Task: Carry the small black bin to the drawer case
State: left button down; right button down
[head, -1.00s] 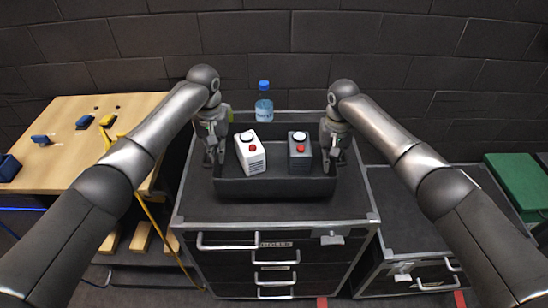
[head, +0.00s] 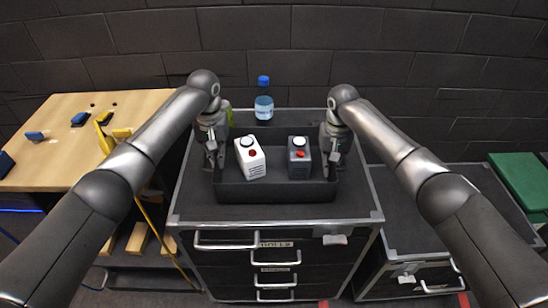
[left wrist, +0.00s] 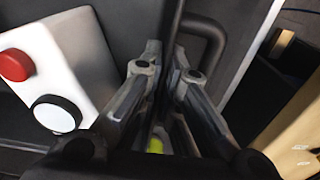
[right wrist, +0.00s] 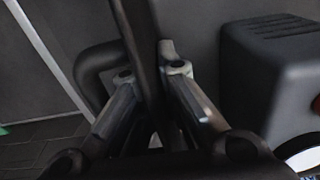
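The small black bin (head: 276,190) is over the top of the drawer case (head: 190,207); I cannot tell whether it touches the top. It holds a white box (head: 252,165) with a red and a white button, and a dark grey box (head: 299,165) with similar buttons. My left gripper (head: 215,164) is shut on the bin's left end wall, with its fingers on both sides in the left wrist view (left wrist: 170,65). My right gripper (head: 332,160) is shut on the right end wall, seen also in the right wrist view (right wrist: 150,70).
A blue-capped bottle (head: 264,105) stands behind the bin, and a green item (head: 227,112) is partly hidden by my left arm. A wooden workbench (head: 50,150) is at left. A lower dark case (head: 410,215) and a green box (head: 520,182) are at right.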

pick_arm(q)
jog(key=shift+f+b, duration=0.5)
jog(key=shift+f, duration=0.15)
pick_arm(e)
jog(key=shift+w+d+f, duration=0.2)
jog(key=shift+f, duration=0.3)
pick_arm(q)
jog(key=c, duration=2.1)
grip_release()
jog(key=shift+s+a+f, duration=0.1)
pick_arm(e)
jog(key=c, duration=2.1)
grip_release()
jog(key=shift+f, duration=0.1)
pick_arm(q)
jog(key=o, duration=0.5)
jog(key=shift+c, duration=0.2)
pick_arm(e)
jog(key=o, duration=0.5)
jog(key=shift+s, duration=0.15)
jog(key=shift+c, duration=0.2)
pick_arm(q)
jog(key=shift+r, duration=0.2)
